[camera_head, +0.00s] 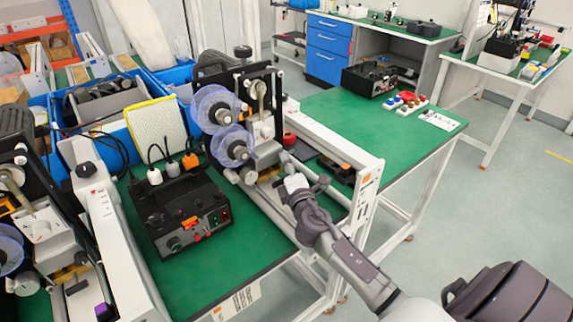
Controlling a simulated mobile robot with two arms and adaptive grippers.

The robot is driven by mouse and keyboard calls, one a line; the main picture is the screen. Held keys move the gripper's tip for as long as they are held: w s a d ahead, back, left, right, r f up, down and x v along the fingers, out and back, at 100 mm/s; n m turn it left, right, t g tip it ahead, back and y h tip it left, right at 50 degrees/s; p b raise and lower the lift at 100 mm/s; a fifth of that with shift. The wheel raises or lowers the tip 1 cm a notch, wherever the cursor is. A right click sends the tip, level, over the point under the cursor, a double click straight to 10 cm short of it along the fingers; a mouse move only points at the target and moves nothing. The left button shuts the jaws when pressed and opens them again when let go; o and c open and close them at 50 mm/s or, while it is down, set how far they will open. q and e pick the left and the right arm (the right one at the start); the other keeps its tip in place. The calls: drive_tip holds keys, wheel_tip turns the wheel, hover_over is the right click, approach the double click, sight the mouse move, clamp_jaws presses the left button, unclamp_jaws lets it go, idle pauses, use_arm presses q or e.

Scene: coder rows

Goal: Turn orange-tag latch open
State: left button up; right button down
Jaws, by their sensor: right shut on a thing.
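The coder machine (250,95) stands at the centre of the green table, with two clear blue reels (215,105) on its left side. My right gripper (287,163) reaches in from the lower right to the machine's lower front. It is shut on a small latch part there, which its fingers mostly hide. I cannot make out an orange tag on that part or how far it is turned. My left gripper is not in view.
A black control box (180,210) with an orange switch stands left of the arm. Another coder (25,190) stands at the left edge. The right green tabletop (345,115) is mostly clear.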

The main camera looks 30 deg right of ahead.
drive_tip(key=shift+d+r, duration=0.15)
drive_tip(key=shift+r, duration=0.15)
drive_tip(key=c, duration=1.2)
unclamp_jaws()
drive_tip(key=shift+o, duration=1.2)
drive_tip(key=shift+w+f, duration=0.1)
drive_tip(key=shift+f, duration=0.1)
drive_tip(key=shift+s+a+f, duration=0.15)
drive_tip(key=shift+s+a, duration=0.05)
drive_tip(key=shift+s, duration=0.25)
drive_tip(key=v, duration=1.1)
